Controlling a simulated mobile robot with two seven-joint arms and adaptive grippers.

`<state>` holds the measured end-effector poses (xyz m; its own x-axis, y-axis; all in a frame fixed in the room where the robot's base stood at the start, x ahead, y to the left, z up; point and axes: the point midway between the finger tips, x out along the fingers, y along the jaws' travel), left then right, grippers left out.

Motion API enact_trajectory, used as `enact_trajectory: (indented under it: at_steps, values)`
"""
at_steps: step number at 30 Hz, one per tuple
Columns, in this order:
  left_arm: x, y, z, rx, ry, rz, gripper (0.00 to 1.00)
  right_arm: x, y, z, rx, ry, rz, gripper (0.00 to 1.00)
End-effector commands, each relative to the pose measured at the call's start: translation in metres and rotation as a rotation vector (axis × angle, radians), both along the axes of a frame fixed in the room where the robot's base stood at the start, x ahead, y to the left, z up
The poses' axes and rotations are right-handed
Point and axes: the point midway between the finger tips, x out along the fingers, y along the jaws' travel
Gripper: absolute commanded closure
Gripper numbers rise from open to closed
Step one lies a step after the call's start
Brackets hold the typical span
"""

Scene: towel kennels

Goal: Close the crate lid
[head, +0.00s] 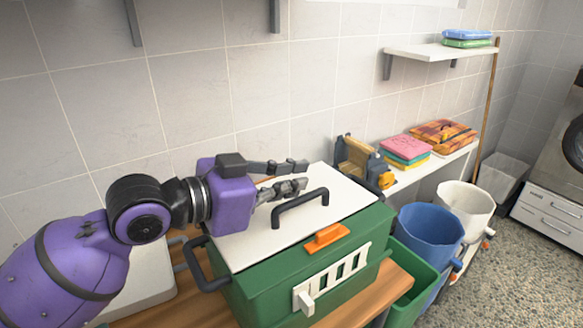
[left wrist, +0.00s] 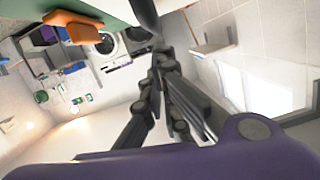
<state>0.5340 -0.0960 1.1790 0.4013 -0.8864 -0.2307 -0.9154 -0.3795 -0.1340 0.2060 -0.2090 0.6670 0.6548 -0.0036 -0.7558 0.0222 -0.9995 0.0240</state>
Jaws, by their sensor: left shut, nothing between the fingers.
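The green crate (head: 272,279) stands on a wooden table, with a white vent grille and an orange latch (head: 327,237) on its front. Its white lid (head: 341,192) lies flat across the top, and I see no gap along the front edge. A black handle (head: 300,203) stands up from the lid. My left gripper (head: 300,175) is above the lid, just behind the handle, shut and empty. In the left wrist view its fingers (left wrist: 163,62) come together at the tips, and the orange latch (left wrist: 73,25) shows at upper left. My right gripper is not in view.
A wooden-and-dark device (head: 358,157) and folded towels (head: 405,150) sit on a ledge right of the crate. A blue bin (head: 430,234) and a white bin (head: 465,207) stand on the floor at right. A wall shelf (head: 440,51) is above. The tiled wall is close behind.

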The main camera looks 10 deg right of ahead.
Motion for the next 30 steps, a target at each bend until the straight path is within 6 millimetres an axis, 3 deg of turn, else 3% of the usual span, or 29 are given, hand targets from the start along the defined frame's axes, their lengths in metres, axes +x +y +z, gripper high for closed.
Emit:
enact_trajectory:
  at_steps: [9,30]
  values:
    - [0.001,0.0,-0.014,0.033,-0.079,0.0,1.0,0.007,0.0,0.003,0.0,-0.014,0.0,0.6]
    - [0.001,0.001,-0.014,0.035,-0.087,0.0,1.0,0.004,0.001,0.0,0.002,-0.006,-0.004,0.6]
